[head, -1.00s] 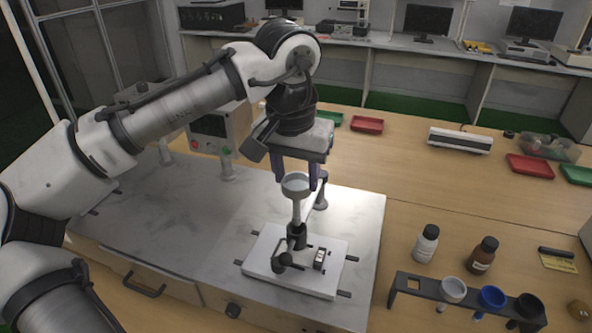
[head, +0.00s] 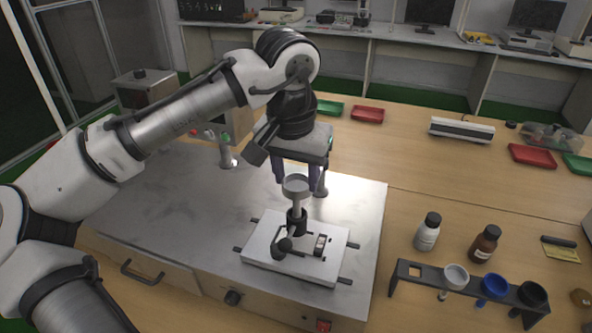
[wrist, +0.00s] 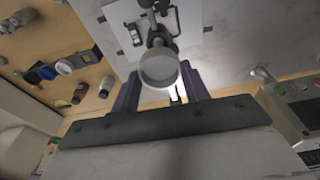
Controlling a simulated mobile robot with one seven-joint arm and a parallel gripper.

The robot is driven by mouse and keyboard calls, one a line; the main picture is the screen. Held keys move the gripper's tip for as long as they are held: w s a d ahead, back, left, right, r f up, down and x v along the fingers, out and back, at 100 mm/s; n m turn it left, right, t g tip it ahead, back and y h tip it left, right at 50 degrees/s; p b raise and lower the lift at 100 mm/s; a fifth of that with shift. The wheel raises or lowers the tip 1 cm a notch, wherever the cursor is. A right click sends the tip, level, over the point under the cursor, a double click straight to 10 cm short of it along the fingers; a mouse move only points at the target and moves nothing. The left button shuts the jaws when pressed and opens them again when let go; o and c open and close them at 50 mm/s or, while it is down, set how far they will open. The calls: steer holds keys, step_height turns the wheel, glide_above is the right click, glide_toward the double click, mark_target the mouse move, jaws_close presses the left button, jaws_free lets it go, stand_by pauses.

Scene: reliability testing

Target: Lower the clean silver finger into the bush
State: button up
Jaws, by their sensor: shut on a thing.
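The silver finger (head: 296,186) has a wide round cup on top and a thin stem below, and stands upright. My gripper (head: 296,172) is shut on it at the cup, one purple-grey finger on each side. In the wrist view the cup (wrist: 160,68) sits between the two fingertips (wrist: 160,78). The black bush (head: 297,222) rises from a white plate (head: 258,243) with a dark clamp-like part beside it. The stem's lower end meets the bush top and is hidden there; how deep it sits is unclear.
The white plate rests on a metal-topped bench unit (head: 352,205). To the right, a dark rack (head: 415,283) holds white, blue and black cups. A white bottle (head: 428,232) and a brown bottle (head: 484,243) stand behind it. A green-topped post (head: 226,150) stands left of my gripper.

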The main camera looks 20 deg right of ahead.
mark_target(296, 190)
stand_by(0.3)
steer(key=shift+f+b, duration=0.8)
steer(key=shift+f, duration=1)
steer(key=shift+f, duration=0.55)
steer(key=o, duration=1.9)
steer(key=shift+r, duration=0.15)
